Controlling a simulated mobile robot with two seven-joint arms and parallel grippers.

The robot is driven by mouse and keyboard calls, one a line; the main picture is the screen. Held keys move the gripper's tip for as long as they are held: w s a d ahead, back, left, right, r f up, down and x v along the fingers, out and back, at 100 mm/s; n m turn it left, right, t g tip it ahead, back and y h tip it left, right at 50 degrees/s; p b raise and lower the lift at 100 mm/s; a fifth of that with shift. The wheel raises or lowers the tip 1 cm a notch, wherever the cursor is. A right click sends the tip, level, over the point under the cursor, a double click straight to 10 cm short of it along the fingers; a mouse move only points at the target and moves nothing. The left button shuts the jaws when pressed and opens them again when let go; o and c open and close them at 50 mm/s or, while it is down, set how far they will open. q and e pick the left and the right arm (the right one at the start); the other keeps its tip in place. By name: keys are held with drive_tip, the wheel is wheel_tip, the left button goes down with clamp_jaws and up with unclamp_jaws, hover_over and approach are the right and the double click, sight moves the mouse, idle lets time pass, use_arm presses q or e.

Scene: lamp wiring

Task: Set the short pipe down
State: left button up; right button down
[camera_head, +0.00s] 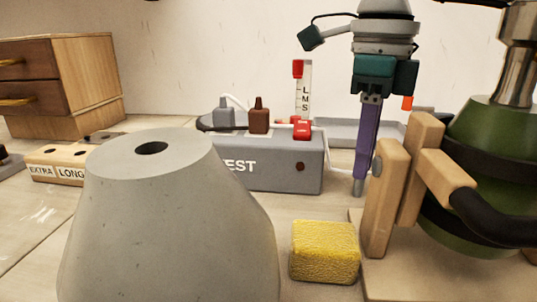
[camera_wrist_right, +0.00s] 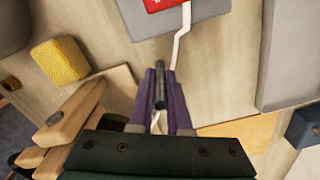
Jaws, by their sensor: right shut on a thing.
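My right gripper (camera_head: 363,180) points down in the head view, between the grey TEST box and the wooden clamp stand. Its purple fingers also show in the wrist view (camera_wrist_right: 161,100). They are shut on a short, dark grey metal pipe (camera_wrist_right: 160,82), which sticks out past the fingertips. In the head view only a small grey end shows at the fingertips. A wooden block (camera_head: 70,163) with holes and EXTRA and LONG labels lies at the left, partly hidden by the grey cone. My left gripper is not in view.
A large grey cone (camera_head: 165,225) with a top hole fills the front left. The TEST box (camera_head: 275,172) has plugs and a white cable. A grey tray (camera_head: 355,130) lies behind.

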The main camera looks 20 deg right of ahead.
drive_tip(key=shift+r, duration=0.15)
idle(0.5)
drive_tip(key=shift+r+p, duration=0.55)
drive_tip(key=shift+p, duration=0.05)
wheel_tip(320, 180, up, 18)
drive_tip(key=p, duration=1.5)
drive_tip(key=s+d+r+n+p, duration=0.1)
drive_tip(key=s+d+n+p, duration=0.15)
drive_tip(key=d+n, duration=0.75)
drive_tip(key=s+d+n+p, duration=0.25)
drive_tip(key=d+n, duration=0.55)
drive_tip(key=d, duration=0.4)
drive_tip(key=f+b, duration=1.9)
drive_tip(key=f, duration=0.1)
drive_tip(key=shift+d+b, duration=0.35)
drive_tip(key=shift+b, duration=0.05)
drive_tip(key=shift+r, duration=0.1)
